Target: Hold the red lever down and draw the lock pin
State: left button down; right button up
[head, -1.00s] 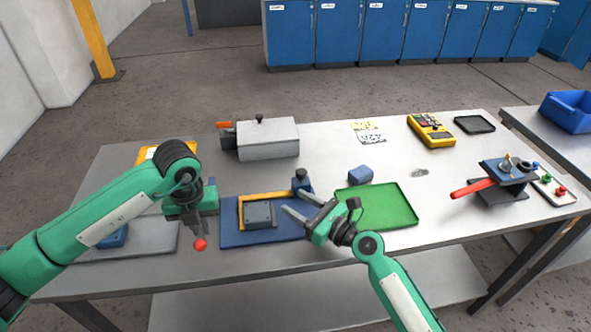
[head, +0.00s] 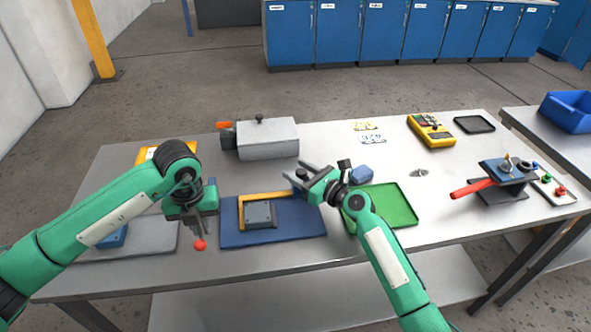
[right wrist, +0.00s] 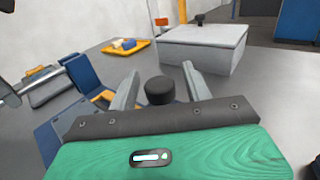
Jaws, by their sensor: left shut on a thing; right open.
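My left gripper (head: 198,224) is shut on a lever, with its red ball end (head: 200,244) showing below the fingers at the front of the table. Most of that lever is hidden by the gripper. A black round knob (head: 302,174), apparently the lock pin's head, stands at the back right of a blue base plate (head: 232,239). My right gripper (head: 300,177) is open around the knob. In the right wrist view the knob (right wrist: 160,91) sits between the two spread fingers, with gaps on both sides.
A grey block (head: 260,214) and a yellow angle (head: 270,196) sit on the base plate. A grey box (head: 268,140) stands behind. A green tray (head: 400,212) and small blue block (head: 361,173) are to the right. Further right is a red-handled stand (head: 475,188).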

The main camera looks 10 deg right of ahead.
jog(key=shift+w+a, duration=0.45)
jog(key=shift+w, duration=0.1)
grip_shut()
jog(key=shift+r, duration=1.5)
grip_release()
jog(key=shift+s+d, duration=0.1)
jog(key=v, duration=1.1)
jog(key=shift+s+d, duration=0.2)
jog(key=shift+s, duration=0.2)
